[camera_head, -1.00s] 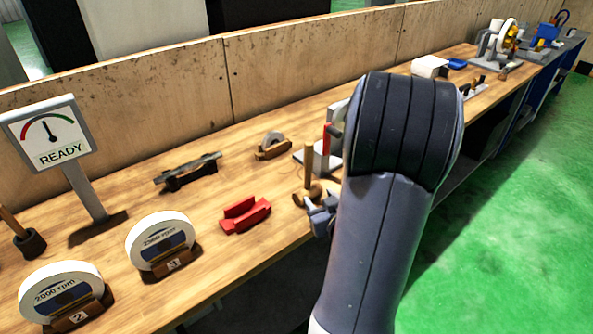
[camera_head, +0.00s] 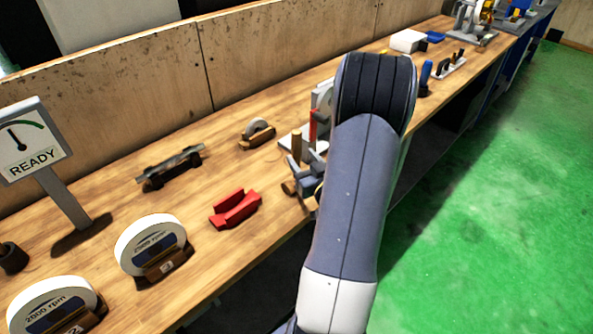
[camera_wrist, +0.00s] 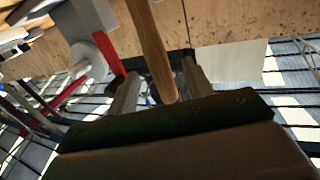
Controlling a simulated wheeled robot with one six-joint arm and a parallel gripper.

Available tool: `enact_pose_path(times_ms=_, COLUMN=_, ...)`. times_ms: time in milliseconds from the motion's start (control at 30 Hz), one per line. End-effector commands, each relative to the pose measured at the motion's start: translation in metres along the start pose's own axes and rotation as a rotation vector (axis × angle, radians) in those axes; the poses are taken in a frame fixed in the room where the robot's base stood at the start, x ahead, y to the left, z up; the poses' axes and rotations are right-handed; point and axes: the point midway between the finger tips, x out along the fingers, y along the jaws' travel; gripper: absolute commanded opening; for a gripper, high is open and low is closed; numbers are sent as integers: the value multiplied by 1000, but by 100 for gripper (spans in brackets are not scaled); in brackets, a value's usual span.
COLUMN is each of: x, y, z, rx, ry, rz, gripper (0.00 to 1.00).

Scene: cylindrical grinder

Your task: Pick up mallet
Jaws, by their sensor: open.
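An upright wooden handle (camera_head: 297,147), apparently the mallet's, stands near the bench's front edge in the head view. A brown rounded part shows low beside it; its lower end is mostly hidden by my gripper (camera_head: 311,182). In the wrist view the wooden handle (camera_wrist: 150,48) reaches down between the two fingers of my gripper (camera_wrist: 160,90). The fingers are apart, with visible gaps, and I see no clear contact. My arm covers the bench to the right of the handle.
A red block (camera_head: 236,209) lies left of my gripper. A grey stand with a red upright part (camera_head: 313,126) is close behind the handle. Two white wheels, one of them here (camera_head: 150,245), and a READY gauge (camera_head: 35,145) stand at left. Green floor (camera_head: 500,190) is open at right.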

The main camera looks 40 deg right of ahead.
Motion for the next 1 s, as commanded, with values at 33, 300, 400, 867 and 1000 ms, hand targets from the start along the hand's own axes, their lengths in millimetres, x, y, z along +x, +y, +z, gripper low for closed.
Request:
enact_pose_path(times_ms=33, x=7, y=0, z=-5, rx=-1, ry=1, rz=-3, gripper=48)
enact_pose_path(times_ms=300, x=42, y=1, z=-6, rx=0, ry=0, rz=-3, gripper=48)
enact_pose_path(times_ms=400, x=46, y=2, z=-5, rx=0, ry=1, rz=-1, gripper=48)
enact_pose_path(times_ms=867, x=45, y=2, z=-4, rx=-1, ry=1, rz=0, gripper=25)
enact_pose_path(times_ms=1000, x=45, y=2, z=-5, rx=-1, ry=1, rz=0, gripper=14)
